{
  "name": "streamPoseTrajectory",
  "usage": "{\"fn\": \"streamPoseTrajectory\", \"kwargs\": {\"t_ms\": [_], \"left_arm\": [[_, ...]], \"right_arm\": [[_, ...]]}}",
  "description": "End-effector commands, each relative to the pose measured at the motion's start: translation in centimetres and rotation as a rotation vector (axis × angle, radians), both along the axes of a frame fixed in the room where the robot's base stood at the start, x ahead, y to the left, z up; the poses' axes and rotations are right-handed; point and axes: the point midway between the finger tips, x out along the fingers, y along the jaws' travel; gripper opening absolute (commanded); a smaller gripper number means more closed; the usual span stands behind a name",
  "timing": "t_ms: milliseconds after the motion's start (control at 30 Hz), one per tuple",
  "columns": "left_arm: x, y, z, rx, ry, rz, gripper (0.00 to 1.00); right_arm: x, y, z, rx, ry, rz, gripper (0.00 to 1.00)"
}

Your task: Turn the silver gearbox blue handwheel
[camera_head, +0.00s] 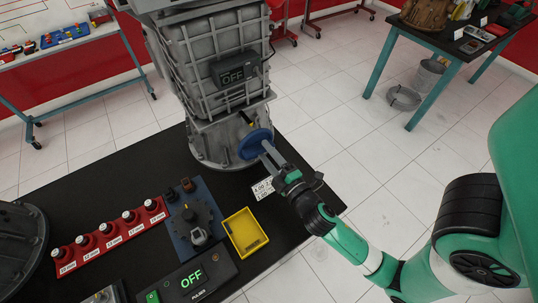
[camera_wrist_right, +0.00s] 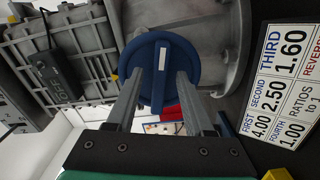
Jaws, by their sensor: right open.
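The silver gearbox (camera_head: 215,60) stands upright at the back edge of the black table. Its blue handwheel (camera_head: 254,144) is on the lower right side, and it also shows in the right wrist view (camera_wrist_right: 160,45) as a round disc with a raised bar across it. My right gripper (camera_head: 268,152) is open at the handwheel. In the right wrist view its fingers (camera_wrist_right: 160,80) lie on either side of the blue bar, with gaps visible; I cannot tell whether the tips touch the disc. My left gripper is not in view.
A ratio card (camera_head: 264,190) lies beside my right gripper. A yellow tray (camera_head: 245,232), a blue-based device (camera_head: 193,222), a red socket rack (camera_head: 108,237) and a black box reading OFF (camera_head: 234,72) on the gearbox are nearby. Open floor lies to the right.

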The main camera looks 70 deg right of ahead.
Motion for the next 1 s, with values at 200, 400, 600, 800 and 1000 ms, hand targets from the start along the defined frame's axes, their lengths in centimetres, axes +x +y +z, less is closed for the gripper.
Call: {"fn": "streamPoseTrajectory", "kwargs": {"t_ms": [200, 400, 600, 800, 1000], "left_arm": [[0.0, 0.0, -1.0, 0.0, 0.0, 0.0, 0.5], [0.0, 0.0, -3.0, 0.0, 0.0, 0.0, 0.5], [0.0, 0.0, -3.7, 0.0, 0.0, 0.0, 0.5], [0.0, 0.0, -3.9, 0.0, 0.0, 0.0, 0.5], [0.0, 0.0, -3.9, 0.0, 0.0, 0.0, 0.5]], "right_arm": [[-1.8, 1.5, -0.4, 0.0, 0.004, 0.004, 0.53], [-5.5, 4.8, -0.7, 0.0, 0.006, 0.013, 0.53], [-7.8, 6.6, -0.3, 0.001, 0.006, 0.011, 0.53], [-8.9, 7.2, 0.0, -0.001, 0.001, 0.004, 0.53], [-9.2, 7.2, 0.0, -0.001, -0.002, 0.0, 0.53]]}}
